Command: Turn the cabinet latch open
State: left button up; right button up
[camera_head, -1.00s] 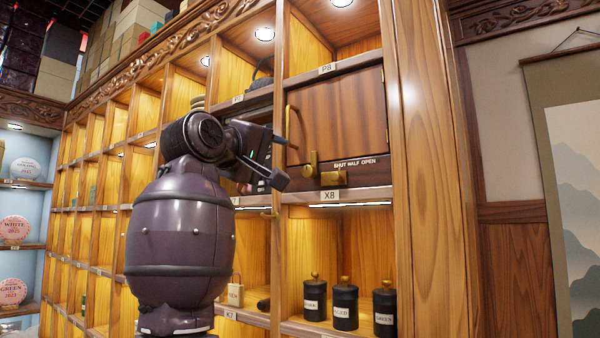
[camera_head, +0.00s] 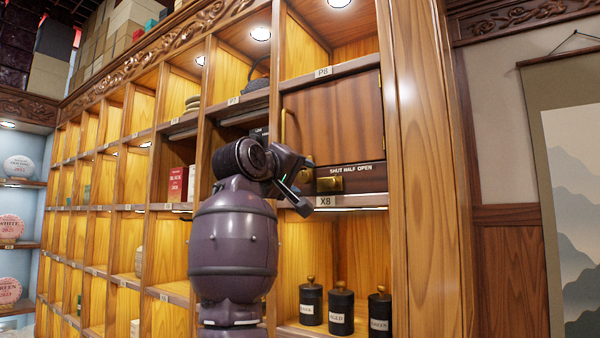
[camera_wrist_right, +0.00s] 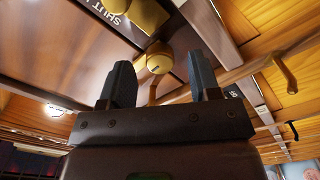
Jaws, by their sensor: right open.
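The cabinet door (camera_head: 335,122) is dark wood, closed, with a tall brass pull at its left side. Below it is a dark strip lettered "SHUT HALF OPEN". A brass latch piece (camera_head: 330,184) shows on this strip, partly behind my right gripper (camera_head: 306,186). My right gripper is open and empty in front of the latch. In the right wrist view, a round brass knob (camera_wrist_right: 159,60) appears between the two spread fingertips (camera_wrist_right: 162,82), with a larger brass piece (camera_wrist_right: 141,14) behind it. I cannot tell whether the fingers touch the knob. My left gripper is out of view.
Open cubbies surround the door. Black canisters (camera_head: 341,309) stand on the shelf below it. Red and white boxes (camera_head: 178,185) sit in a cubby to the left. A wood post (camera_head: 420,170) borders the cabinet on the right.

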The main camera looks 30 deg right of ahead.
jog(key=shift+w+d, duration=0.2)
jog(key=shift+d, duration=0.35)
jog(key=c, duration=0.9)
